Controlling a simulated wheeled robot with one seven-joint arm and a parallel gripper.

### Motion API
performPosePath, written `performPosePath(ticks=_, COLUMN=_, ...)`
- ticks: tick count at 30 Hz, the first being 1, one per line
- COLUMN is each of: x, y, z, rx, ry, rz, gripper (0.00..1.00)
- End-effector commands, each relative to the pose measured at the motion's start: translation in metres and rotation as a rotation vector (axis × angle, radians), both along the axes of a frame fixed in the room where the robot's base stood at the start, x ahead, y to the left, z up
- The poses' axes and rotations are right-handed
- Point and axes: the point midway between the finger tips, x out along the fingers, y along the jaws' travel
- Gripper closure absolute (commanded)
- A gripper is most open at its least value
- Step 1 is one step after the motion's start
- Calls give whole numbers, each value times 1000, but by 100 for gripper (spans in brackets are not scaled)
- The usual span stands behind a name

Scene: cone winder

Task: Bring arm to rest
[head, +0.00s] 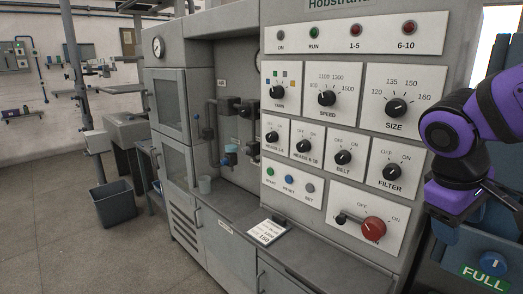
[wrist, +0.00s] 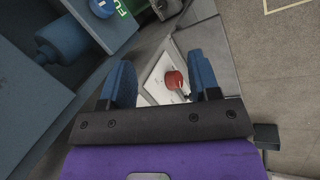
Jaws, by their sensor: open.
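My arm (head: 455,130), purple and black, is raised at the right edge of the head view, in front of the right side of the control panel (head: 350,110). My gripper's fingers are not clearly seen there. In the wrist view my gripper (wrist: 162,78) is open, its two blue fingers apart with nothing held between them. The red rotary knob (head: 373,228) on the lower white plate of the panel shows beyond the finger gap in the wrist view (wrist: 175,80). The fingers appear apart from it.
The panel carries several black dials and a row of lamps; the RUN lamp (head: 313,32) is green. A card (head: 268,231) lies on the grey ledge. A blue machine part marked FULL (head: 485,277) is close at lower right. A dark bin (head: 113,203) stands on open floor at left.

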Motion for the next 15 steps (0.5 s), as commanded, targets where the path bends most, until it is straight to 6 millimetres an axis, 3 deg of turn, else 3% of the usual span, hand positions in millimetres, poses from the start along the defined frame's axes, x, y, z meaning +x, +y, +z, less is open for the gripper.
performPosePath(ticks=15, x=-50, y=14, z=49, rx=381, ry=-367, rz=-233, gripper=44)
